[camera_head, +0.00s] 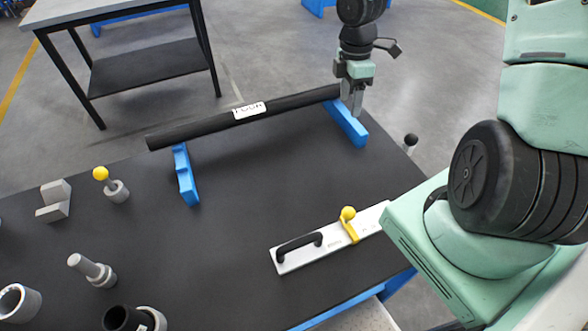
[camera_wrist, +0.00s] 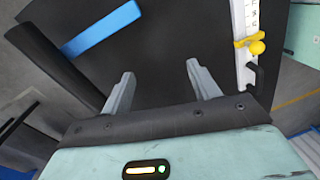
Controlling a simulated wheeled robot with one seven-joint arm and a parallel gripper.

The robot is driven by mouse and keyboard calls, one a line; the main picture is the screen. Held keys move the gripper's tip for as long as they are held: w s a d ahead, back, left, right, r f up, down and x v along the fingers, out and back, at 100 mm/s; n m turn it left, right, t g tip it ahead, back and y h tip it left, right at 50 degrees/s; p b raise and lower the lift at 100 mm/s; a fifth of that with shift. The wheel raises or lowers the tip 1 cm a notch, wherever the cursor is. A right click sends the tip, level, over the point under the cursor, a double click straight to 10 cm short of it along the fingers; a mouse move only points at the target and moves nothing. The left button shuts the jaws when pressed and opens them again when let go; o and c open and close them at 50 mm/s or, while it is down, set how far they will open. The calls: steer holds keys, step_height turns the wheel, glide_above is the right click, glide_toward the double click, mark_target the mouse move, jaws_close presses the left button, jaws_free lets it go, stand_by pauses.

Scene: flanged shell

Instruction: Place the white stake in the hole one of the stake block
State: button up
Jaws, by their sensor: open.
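My gripper (camera_head: 353,108) is open and hangs over the far right end of the table, at the black tube's right end by a blue support. In the wrist view its fingers (camera_wrist: 160,70) are spread, with only black tabletop between them. A pale grey peg (camera_head: 80,262) leans at a round collar (camera_head: 103,276) at the left; it may be the white stake, but I cannot tell for certain. A grey notched block (camera_head: 53,203) stands farther back. I cannot make out which thing is the stake block, and no hole one marking is legible.
A long black tube (camera_head: 225,122) rests across two blue supports (camera_head: 186,178). A white bar (camera_head: 300,258) with a black handle and yellow knob (camera_head: 348,213) lies front right. A yellow-topped pin (camera_head: 101,174) and open cylinders (camera_head: 18,303) stand left. The table's middle is clear.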

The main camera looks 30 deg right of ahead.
steer(key=s+a+r+m, duration=0.1)
steer(key=s+a+r, duration=0.15)
steer(key=a, duration=0.45)
steer(key=s+a+r+m, duration=0.1)
steer(key=a+r, duration=0.2)
steer(key=a, duration=0.3)
steer(key=s+a+r+m, duration=0.2)
steer(key=s+a+r, duration=0.1)
steer(key=s+a, duration=0.4)
steer(key=s+a+r+m+t, duration=0.1)
steer(key=s+a+r+m, duration=0.1)
steer(key=s+a, duration=0.6)
steer(key=s+r, duration=0.1)
steer(key=s, duration=0.1)
steer(key=shift+s, duration=0.35)
